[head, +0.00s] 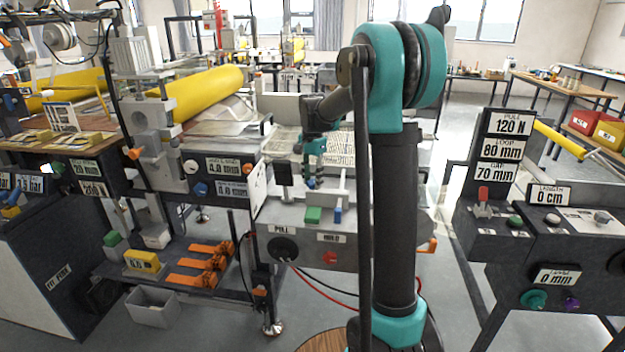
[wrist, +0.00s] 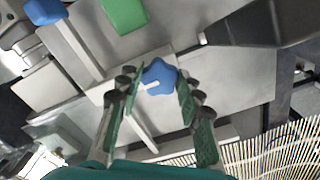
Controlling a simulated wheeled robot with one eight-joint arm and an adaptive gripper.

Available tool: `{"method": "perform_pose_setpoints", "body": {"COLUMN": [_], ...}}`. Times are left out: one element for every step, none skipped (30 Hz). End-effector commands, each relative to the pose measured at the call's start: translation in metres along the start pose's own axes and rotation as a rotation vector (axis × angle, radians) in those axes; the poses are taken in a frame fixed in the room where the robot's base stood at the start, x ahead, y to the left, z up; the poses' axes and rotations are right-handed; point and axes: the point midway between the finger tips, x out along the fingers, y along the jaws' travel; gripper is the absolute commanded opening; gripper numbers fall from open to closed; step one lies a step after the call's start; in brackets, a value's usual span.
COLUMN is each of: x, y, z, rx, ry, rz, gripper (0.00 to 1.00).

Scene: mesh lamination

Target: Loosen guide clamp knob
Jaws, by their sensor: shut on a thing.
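The guide clamp knob (wrist: 159,76) is a blue, star-shaped knob with a white pointer mark, set on a grey metal plate in the wrist view. My gripper (wrist: 155,82) has its two green-padded fingers on either side of the knob and is shut on it. In the head view my gripper (head: 313,168) reaches down over the grey machine bench, at the blue knob (head: 311,184). The arm links and fingers hide part of the knob there.
A green block (head: 313,214) and a blue block (head: 338,216) sit on the bench front, close below my gripper. A dark upright box (head: 283,172) stands just left of it. A patterned mesh sheet (head: 340,148) lies behind. A control console (head: 545,222) stands at right.

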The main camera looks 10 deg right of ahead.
Motion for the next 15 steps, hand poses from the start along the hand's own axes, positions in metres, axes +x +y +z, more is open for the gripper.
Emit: {"method": "perform_pose_setpoints", "body": {"x": [-0.0001, -0.0001, -0.0001, -0.0001, -0.0001, -0.0001, -0.0001, -0.0001, -0.0001, -0.0001, -0.0001, -0.0001, -0.0001, -0.0002, -0.0001], "y": [0.0, 0.0, 0.0, 0.0, 0.0001, 0.0001, 0.0002, 0.0002, 0.0003, 0.0004, 0.0005, 0.0006, 0.0007, 0.0008, 0.0009], "z": [0.0, 0.0, 0.0, 0.0, 0.0, 0.0, 0.0, 0.0, 0.0, -0.0001, -0.0001, -0.0001, -0.0001, -0.0001, -0.0002], "rx": [-0.002, -0.005, -0.01, -0.016, -0.024, -0.035, -0.045, -0.058, -0.076, -0.094, -0.111, -0.138, -0.16, -0.183, -0.216], "ry": [0.0, 0.0, 0.0, 0.0, 0.0, 0.0, 0.0, 0.0, 0.0, 0.0, 0.0, 0.0, 0.0, 0.0, 0.0], "rz": [0.0, 0.0, 0.0, 0.0, 0.0, 0.0, 0.0, 0.0, 0.0, 0.0, 0.0, 0.0, 0.0, 0.0, 0.0], "gripper": [0.07, 0.07, 0.07, 0.07, 0.07, 0.07, 0.07, 0.07, 0.07, 0.07, 0.07, 0.07, 0.07, 0.07, 0.07]}}
